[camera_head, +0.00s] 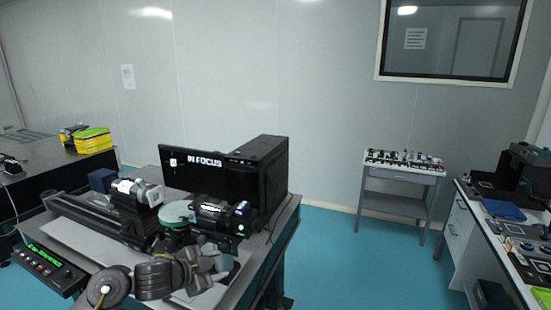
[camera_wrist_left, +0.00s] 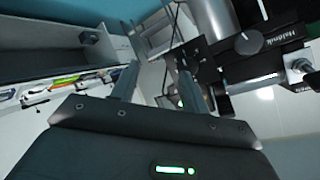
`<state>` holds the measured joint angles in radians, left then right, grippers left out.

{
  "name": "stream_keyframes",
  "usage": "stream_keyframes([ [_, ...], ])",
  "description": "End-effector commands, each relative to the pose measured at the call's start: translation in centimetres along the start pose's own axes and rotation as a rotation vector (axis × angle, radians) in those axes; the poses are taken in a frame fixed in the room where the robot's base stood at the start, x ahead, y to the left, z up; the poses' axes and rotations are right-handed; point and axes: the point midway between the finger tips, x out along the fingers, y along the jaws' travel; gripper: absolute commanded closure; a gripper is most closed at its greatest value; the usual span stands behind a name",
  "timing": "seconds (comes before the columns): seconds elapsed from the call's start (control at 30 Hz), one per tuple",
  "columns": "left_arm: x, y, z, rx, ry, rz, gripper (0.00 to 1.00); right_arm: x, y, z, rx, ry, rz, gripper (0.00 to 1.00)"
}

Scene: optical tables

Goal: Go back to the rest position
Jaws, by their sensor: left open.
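My left arm comes in at the bottom left of the head view. Its gripper (camera_head: 208,268) is over the front of the near optical table (camera_head: 262,262), close to the optical devices. In the left wrist view the two fingers of the left gripper (camera_wrist_left: 157,68) stand apart with nothing held between them. Dark optical hardware (camera_wrist_left: 250,50) with a silver tube shows just beyond and to the right of the fingers. My right gripper is in neither view.
On the table are a monitor (camera_head: 195,173) reading "IN FOCUS", a black computer case (camera_head: 262,170), a rail-mounted device (camera_head: 135,195) and a control box (camera_head: 48,268) with green digits. A small cart (camera_head: 398,200) and a right-hand bench (camera_head: 465,225) stand apart. Blue floor (camera_head: 340,260) is open between them.

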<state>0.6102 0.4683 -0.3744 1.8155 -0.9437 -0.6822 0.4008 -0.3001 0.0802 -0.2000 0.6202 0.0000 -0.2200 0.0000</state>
Motion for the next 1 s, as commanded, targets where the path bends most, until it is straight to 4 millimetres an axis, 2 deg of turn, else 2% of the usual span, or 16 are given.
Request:
stream_keyframes([
  [0.03,0.1,3.2,1.1,-0.054,-0.021,-0.017,0.55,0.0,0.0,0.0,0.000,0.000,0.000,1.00],
  [0.17,-1.5,9.4,4.5,-0.215,-0.121,-0.083,0.55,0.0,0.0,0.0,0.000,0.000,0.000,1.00],
  [0.27,-4.2,14.3,7.5,-0.362,-0.236,-0.112,0.55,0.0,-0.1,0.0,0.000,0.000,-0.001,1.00],
  [0.3,-5.6,16.3,8.8,-0.423,-0.289,-0.119,0.55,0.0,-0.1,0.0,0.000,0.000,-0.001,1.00],
  [0.4,-9.1,20.6,11.5,-0.557,-0.415,-0.121,0.55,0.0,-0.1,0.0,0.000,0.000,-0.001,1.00],
  [0.6,-14.9,26.7,14.6,-0.738,-0.607,-0.096,0.55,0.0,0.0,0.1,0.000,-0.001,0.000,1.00],
  [0.7,-17.4,29.0,15.5,-0.809,-0.678,-0.080,0.55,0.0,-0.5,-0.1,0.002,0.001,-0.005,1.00],
  [1.0,-23.9,34.7,16.8,-0.979,-0.860,-0.023,0.55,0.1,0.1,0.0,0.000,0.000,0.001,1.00],
])
